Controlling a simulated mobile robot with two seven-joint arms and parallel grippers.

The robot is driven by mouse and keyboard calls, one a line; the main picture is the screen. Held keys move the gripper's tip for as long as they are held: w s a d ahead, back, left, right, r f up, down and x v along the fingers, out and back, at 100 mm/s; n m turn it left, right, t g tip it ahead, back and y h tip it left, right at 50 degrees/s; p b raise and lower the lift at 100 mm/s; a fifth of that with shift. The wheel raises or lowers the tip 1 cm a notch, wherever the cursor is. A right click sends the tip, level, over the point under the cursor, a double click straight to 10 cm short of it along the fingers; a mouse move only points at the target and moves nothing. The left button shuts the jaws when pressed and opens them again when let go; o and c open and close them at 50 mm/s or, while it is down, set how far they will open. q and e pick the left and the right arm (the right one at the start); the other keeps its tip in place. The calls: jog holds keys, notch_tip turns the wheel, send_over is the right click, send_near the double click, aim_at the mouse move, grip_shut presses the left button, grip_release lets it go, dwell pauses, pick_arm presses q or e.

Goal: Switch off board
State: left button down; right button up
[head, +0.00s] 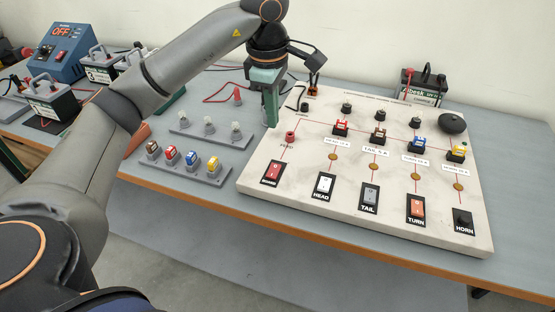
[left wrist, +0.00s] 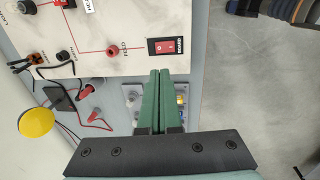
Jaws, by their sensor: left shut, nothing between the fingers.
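The pale board (head: 310,220) lies on the bench with a row of rocker switches along its front edge. A red switch (head: 272,172) is at the left end; it also shows in the left wrist view (left wrist: 165,46). Then come a white HEAD switch (head: 324,184), a grey TAIL switch (head: 370,196), an orange TURN switch (head: 416,208) and a black HORN button (head: 463,219). My left gripper (head: 271,123) is shut and empty, pointing down by the board's left edge, apart from the red switch. In the left wrist view its green fingers (left wrist: 159,73) are together. My right gripper is out of view.
Two small grey racks (head: 205,130) stand left of the board, one holding coloured fuses (head: 191,157). A battery (head: 424,88) stands behind the board. A blue supply box reading OFF (head: 60,50) and more batteries (head: 50,100) are at the left.

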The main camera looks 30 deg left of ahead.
pick_arm(q)
jog(key=shift+f, duration=0.15)
send_near(276, 166)
jog(key=f, duration=0.6)
jog(key=shift+w+f, duration=0.35)
jog(key=shift+f, duration=0.05)
jog(key=shift+a, duration=0.1)
